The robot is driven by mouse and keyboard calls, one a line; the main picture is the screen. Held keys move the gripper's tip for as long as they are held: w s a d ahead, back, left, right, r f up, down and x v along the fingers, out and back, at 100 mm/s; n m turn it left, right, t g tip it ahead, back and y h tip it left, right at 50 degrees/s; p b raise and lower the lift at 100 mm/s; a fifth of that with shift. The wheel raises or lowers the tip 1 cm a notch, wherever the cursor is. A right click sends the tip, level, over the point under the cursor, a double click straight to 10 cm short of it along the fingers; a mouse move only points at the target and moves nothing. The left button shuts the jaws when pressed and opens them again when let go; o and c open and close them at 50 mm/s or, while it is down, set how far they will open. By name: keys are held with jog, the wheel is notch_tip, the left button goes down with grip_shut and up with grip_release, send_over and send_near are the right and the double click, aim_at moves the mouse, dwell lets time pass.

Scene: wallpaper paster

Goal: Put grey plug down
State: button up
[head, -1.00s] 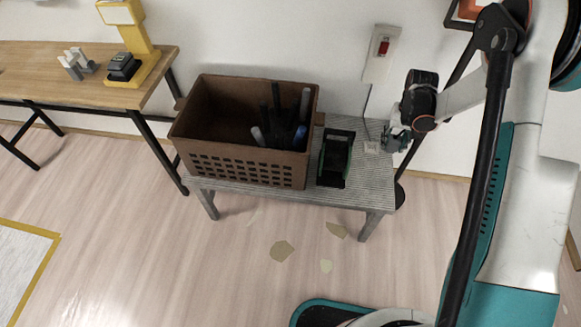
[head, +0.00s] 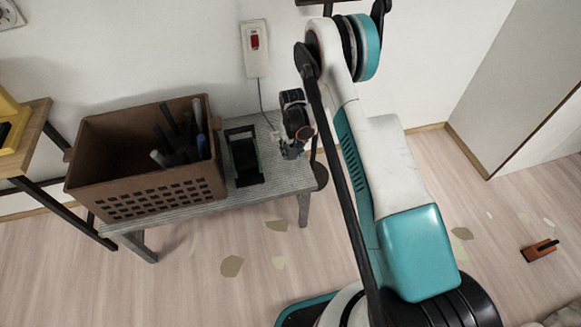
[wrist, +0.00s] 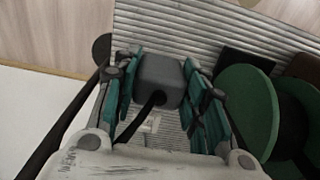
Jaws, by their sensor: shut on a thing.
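The grey plug (wrist: 160,78) is a blocky dark grey piece with a black cord at its near end. In the wrist view it sits between the teal-padded fingers of my gripper (wrist: 163,70), which is shut on it. The ridged grey bench (wrist: 215,28) lies beneath it. I cannot tell whether the plug touches the bench. In the head view my gripper (head: 291,152) is low over the right end of the bench (head: 278,183); the plug cannot be made out there.
A black and green holder (head: 247,176) stands left of my gripper. A brown crate (head: 150,190) with dark tools stands farther left. A white wall switch (head: 256,62) with a red button and a cord is behind. An orange-handled tool (head: 540,250) lies on the floor.

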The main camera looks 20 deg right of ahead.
notch_tip(320, 180, down, 9)
jog(key=b, duration=0.2)
jog(key=shift+f+b, duration=0.2)
jog(key=shift+b, duration=0.2)
jog(key=shift+f, duration=0.15)
jog(key=o, duration=1.2)
jog(key=shift+c, duration=0.2)
